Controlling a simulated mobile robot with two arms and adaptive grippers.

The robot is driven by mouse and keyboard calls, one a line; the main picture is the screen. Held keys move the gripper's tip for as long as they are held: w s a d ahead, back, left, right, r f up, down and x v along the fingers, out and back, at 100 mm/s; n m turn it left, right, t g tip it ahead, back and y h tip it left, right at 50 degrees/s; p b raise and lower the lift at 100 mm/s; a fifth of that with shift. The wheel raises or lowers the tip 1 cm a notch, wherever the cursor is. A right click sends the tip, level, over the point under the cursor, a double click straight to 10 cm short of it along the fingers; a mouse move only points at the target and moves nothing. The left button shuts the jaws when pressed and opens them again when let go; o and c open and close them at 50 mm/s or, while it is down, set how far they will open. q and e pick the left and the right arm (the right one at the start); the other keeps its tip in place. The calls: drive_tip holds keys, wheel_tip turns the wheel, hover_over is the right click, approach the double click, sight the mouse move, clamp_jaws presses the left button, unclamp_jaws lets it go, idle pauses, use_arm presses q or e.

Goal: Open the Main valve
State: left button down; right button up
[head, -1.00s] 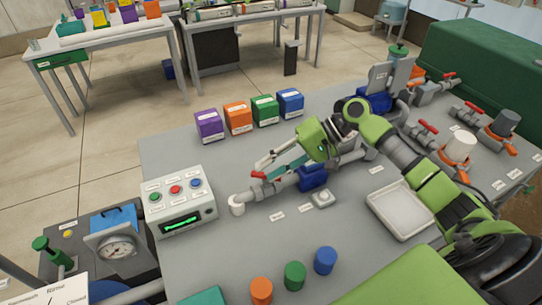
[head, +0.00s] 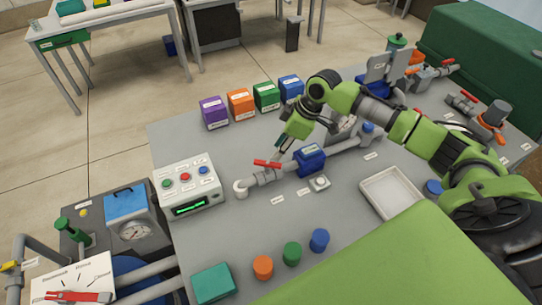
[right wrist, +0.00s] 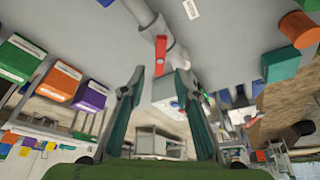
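A valve with a red lever handle (head: 267,163) sits on the grey pipe (head: 345,144) in the middle of the bench; its lever lies at an angle to the pipe. I cannot read which valve is labelled Main. My right gripper (head: 279,151) points down just above and behind this lever. In the right wrist view the gripper (right wrist: 160,76) is open, and the red lever (right wrist: 161,52) shows between and beyond its fingertips, with no visible contact. My left gripper is out of view.
A control box (head: 188,186) stands left of the valve and a blue pipe unit (head: 310,159) right of it. Coloured boxes (head: 240,104) stand behind. A white tray (head: 391,191) lies right. Another red handle (head: 75,296) lies over a marked plate at lower left.

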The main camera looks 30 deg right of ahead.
sight(269, 163)
drive_tip(key=p+x, duration=0.1)
drive_tip(key=x, duration=0.5)
drive_tip(key=shift+w+a+f, duration=0.1)
drive_tip(key=shift+a+f, duration=0.05)
drive_tip(key=shift+f, duration=0.25)
clamp_jaws()
